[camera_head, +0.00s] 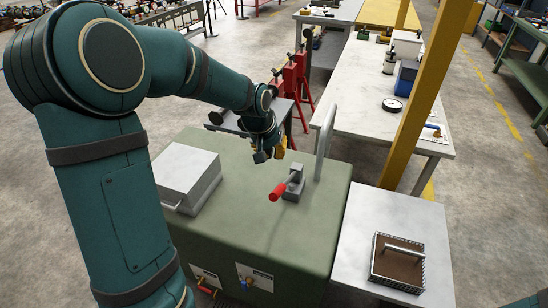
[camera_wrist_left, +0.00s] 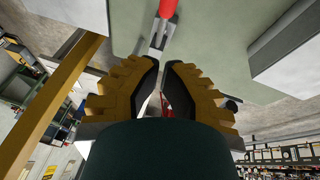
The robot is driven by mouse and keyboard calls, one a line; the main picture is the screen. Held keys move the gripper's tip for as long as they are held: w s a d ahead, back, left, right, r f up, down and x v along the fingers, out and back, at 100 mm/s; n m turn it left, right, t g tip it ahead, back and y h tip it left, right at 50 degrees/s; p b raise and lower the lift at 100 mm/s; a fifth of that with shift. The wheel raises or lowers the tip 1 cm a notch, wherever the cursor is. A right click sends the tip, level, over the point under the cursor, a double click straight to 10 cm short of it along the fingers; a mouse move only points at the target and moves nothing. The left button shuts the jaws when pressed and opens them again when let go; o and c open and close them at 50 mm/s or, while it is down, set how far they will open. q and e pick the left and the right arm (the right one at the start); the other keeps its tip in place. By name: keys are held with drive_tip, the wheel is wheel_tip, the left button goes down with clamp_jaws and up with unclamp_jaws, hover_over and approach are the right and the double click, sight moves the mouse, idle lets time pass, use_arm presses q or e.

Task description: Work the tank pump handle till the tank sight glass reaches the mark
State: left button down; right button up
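The green tank (camera_head: 235,235) stands in front of me. A pump with a red-gripped handle (camera_head: 277,192) sits on its top, on a grey bracket (camera_head: 295,183). The handle's red grip also shows at the top of the left wrist view (camera_wrist_left: 168,8). My left gripper (camera_head: 270,152) is above the tank top, beyond the red grip and apart from it. Its yellow fingers with black pads (camera_wrist_left: 162,62) stand apart with nothing between them. I cannot make out a sight glass or its mark. My right gripper is not in view.
A grey box (camera_head: 187,178) sits on the tank's left side. A tall grey curved pipe (camera_head: 326,140) rises behind the pump. Small valves (camera_head: 250,281) are on the tank's front. A side table (camera_head: 365,235) with a tray (camera_head: 398,284) and a yellow post (camera_head: 425,85) stand to the right.

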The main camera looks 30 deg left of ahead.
use_arm(q)
drive_tip(key=b, duration=0.1)
hover_over(282, 186)
drive_tip(key=a, duration=0.1)
drive_tip(key=f, duration=0.8)
drive_tip(key=shift+w+a, duration=0.15)
drive_tip(key=shift+w, duration=0.15)
drive_tip(key=shift+s+d+f, duration=0.2)
drive_tip(key=shift+s+f, duration=0.05)
drive_tip(key=shift+f, duration=0.25)
drive_tip(key=shift+s+d+f, duration=0.15)
drive_tip(key=shift+s+f, duration=0.1)
drive_tip(key=shift+f, duration=0.2)
drive_tip(key=shift+s+d+f, duration=0.15)
drive_tip(key=shift+s+f, duration=0.05)
drive_tip(key=shift+f, duration=0.3)
